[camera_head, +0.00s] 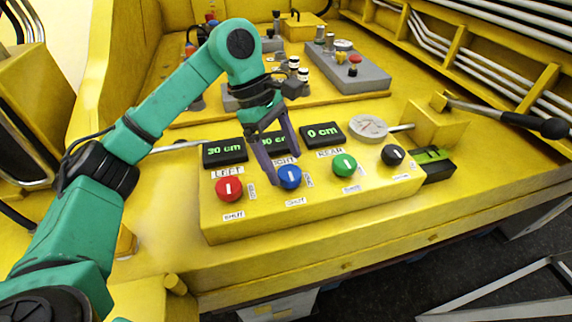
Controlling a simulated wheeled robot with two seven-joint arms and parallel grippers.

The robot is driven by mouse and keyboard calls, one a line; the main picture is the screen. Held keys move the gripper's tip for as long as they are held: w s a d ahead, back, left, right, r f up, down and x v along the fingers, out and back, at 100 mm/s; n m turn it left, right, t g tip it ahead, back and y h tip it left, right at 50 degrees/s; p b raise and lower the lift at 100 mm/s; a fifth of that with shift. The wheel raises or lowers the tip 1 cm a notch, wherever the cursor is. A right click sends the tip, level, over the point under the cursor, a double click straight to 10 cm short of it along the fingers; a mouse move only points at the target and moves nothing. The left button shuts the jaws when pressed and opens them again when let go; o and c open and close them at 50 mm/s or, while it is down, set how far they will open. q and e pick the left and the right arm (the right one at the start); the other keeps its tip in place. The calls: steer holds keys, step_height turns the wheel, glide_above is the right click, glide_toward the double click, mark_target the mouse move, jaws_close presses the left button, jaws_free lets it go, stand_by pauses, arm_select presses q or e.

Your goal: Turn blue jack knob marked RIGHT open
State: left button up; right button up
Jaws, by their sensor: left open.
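The blue knob (290,178) sits on the yellow control panel (240,222), second from the left. Its white pointer mark is roughly upright, and a SHUT label is below it. The label above it is partly hidden by my gripper; only its last letters show. My left gripper (286,169) points down over the blue knob, with open fingers at either side of its upper part. I cannot tell whether the fingers touch it. The display above this knob is partly covered and seems to read 30 cm. My right gripper is out of view.
A red knob (229,189) under a 30 cm display (224,152) is at the left. A green knob (344,165) under a 0 cm display (322,135) and a black knob (393,155) are at the right. A black-handled lever (500,116) stands further right.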

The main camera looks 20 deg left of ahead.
arm_select(q)
steer(key=shift+s+d+f, duration=0.2)
steer(key=shift+d+f, duration=0.1)
steer(key=shift+f, duration=0.25)
steer(key=shift+s+d+f, duration=0.1)
steer(key=shift+d+f, duration=0.1)
steer(key=shift+f, duration=0.1)
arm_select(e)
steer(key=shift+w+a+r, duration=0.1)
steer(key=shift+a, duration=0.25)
arm_select(q)
steer(key=shift+c, duration=0.3)
steer(key=c, duration=1.3)
